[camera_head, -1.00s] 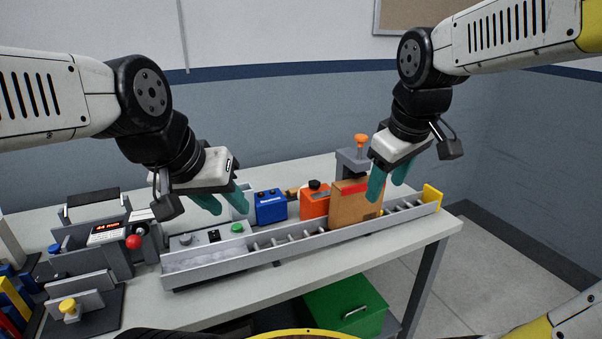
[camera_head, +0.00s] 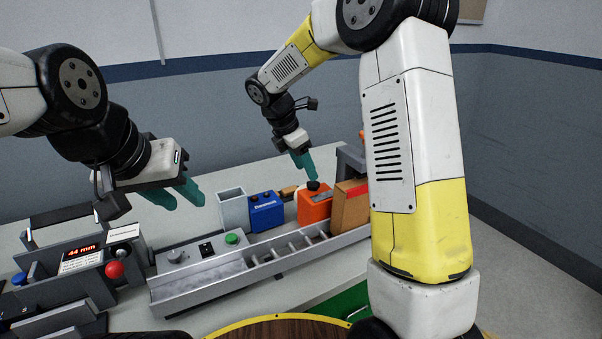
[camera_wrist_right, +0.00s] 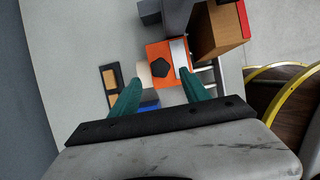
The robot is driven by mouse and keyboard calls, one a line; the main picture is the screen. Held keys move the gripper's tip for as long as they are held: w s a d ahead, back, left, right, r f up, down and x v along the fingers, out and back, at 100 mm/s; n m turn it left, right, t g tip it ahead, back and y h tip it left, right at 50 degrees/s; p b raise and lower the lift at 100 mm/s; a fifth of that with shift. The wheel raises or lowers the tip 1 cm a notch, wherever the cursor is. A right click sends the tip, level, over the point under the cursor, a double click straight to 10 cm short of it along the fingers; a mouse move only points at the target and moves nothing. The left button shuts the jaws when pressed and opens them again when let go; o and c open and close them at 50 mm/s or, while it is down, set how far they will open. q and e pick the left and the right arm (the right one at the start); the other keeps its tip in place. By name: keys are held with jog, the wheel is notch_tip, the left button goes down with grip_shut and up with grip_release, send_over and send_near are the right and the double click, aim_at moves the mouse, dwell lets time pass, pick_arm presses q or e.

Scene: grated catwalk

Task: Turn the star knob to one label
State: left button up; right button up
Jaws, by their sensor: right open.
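A dark, many-sided knob (camera_head: 313,185) sits on top of an orange box (camera_head: 313,208) on the table. In the right wrist view the knob (camera_wrist_right: 160,67) is seen from above on the orange box (camera_wrist_right: 158,51), beside a pale label plate (camera_wrist_right: 179,58); its writing is too small to read. My right gripper (camera_head: 304,166) points down just above the knob. Its teal fingers (camera_wrist_right: 160,94) are apart with nothing between them, and the knob shows ahead of the gap. My left gripper (camera_head: 176,195) is open and empty, above the table's left part.
A blue box (camera_head: 266,212) and a grey bin (camera_head: 234,211) stand left of the orange box. A brown carton (camera_head: 350,206) stands close on its right. A grey roller conveyor (camera_head: 270,268) runs in front. A control box with a red knob (camera_head: 115,270) is at left.

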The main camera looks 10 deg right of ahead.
aim_at(310, 184)
jog(key=x, duration=0.5)
grip_shut()
